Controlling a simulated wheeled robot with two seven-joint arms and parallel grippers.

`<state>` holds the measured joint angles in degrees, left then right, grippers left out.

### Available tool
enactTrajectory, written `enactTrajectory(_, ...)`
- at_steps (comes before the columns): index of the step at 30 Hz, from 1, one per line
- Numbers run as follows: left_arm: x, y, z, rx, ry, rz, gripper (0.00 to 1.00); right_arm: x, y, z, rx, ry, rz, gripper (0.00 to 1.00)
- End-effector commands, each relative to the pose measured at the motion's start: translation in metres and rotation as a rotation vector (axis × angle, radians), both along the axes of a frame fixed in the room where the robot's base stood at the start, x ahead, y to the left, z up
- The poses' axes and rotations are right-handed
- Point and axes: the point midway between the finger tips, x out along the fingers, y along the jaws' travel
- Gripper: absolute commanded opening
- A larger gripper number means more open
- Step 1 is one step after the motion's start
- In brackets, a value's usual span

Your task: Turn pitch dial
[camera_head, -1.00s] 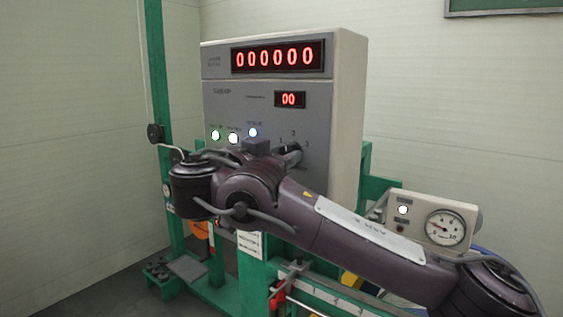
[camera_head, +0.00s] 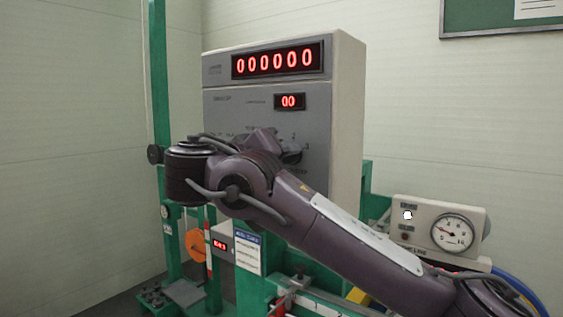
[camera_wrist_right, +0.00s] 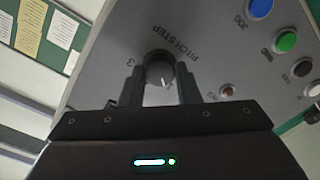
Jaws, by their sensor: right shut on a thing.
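The pitch dial (camera_wrist_right: 158,68) is a dark round knob with a white pointer line, on the grey panel under the words PITCH STEP, in the right wrist view. My right gripper (camera_wrist_right: 160,82) has one dark finger on each side of the dial and is shut on it. In the head view, my purple right arm crosses in front of the grey control cabinet (camera_head: 347,110) and hides most of the dial and gripper. The numerals 2 and 3 show beside the dial there. My left gripper is not in view.
Blue (camera_wrist_right: 260,8) and green (camera_wrist_right: 285,42) buttons and a small brownish one (camera_wrist_right: 228,91) sit beside the dial. Red displays (camera_head: 278,60) read zeros. A gauge box (camera_head: 413,240) stands at right, on the green machine frame (camera_head: 157,80).

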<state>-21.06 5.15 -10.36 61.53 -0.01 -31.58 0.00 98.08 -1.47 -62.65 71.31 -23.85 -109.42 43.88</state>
Motion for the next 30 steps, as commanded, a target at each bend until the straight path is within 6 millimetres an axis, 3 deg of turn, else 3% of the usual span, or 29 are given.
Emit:
enactTrajectory(24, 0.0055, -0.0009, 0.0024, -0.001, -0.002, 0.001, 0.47, 0.0000, 0.0004, 0.0012, -0.105, 0.075, 0.001, 0.07)
enactTrajectory(25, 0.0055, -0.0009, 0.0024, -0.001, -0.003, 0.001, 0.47, 0.0000, 0.0004, 0.0012, -0.105, 0.075, 0.001, 0.31)
enactTrajectory(30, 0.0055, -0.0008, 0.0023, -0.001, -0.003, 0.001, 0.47, 0.0000, 0.0004, 0.0009, -0.105, 0.075, 0.001, 0.51)
